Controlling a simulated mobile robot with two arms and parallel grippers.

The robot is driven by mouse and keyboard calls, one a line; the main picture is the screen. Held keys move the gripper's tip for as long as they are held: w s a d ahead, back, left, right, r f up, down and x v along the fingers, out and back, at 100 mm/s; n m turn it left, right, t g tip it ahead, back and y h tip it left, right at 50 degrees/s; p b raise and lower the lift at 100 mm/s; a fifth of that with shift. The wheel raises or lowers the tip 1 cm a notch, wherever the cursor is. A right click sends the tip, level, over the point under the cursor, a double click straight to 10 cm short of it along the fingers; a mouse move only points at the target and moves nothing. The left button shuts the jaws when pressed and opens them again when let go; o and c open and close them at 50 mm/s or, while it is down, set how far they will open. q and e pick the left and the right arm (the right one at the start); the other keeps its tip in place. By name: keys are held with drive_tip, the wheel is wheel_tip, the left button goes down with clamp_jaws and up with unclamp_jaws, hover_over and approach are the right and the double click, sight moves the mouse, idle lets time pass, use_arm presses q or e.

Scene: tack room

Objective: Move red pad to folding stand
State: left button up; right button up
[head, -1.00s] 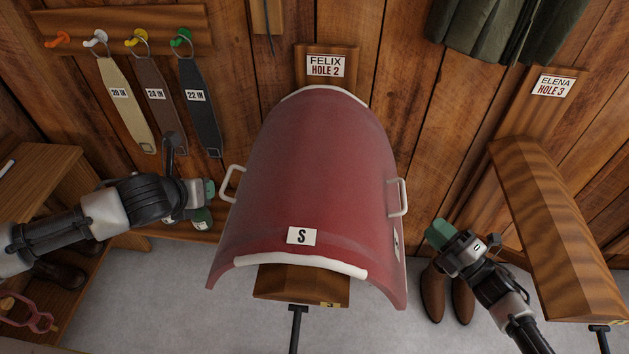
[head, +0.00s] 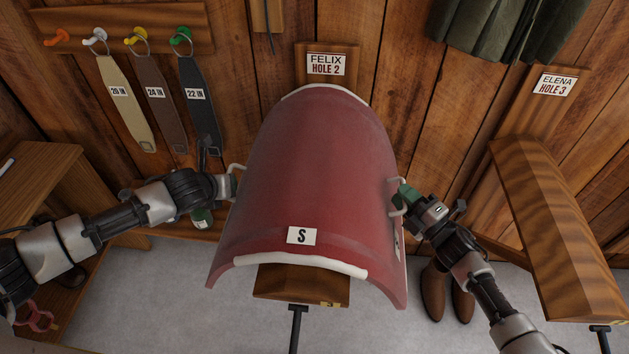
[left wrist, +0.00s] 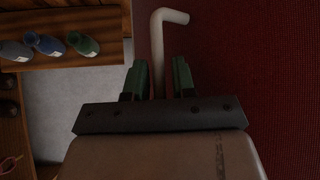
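The red pad (head: 315,170), with white edging and an "S" label, lies draped over a wooden wall rack (head: 300,287) under the "FELIX HOLE 2" sign. It has a white handle on each side. My left gripper (head: 232,185) is at the left handle. In the left wrist view its green fingers (left wrist: 160,78) stand apart, with the white handle (left wrist: 157,45) between them and a gap on both sides. My right gripper (head: 401,196) is at the right handle (head: 394,184); whether its fingers are closed is not clear. No folding stand shows.
An empty wooden rack (head: 555,230) juts out at the right under the "ELENA HOLE 3" sign (head: 555,85). Brown boots (head: 446,292) stand on the floor below my right arm. Straps (head: 163,105) hang at the left above a wooden shelf (head: 35,185). Green cloth (head: 510,25) hangs at the upper right.

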use_arm(q)
clamp_jaws()
use_arm(e)
clamp_jaws()
use_arm(q)
drive_tip(key=shift+r, duration=0.1)
use_arm(e)
drive_tip(key=shift+r, duration=0.1)
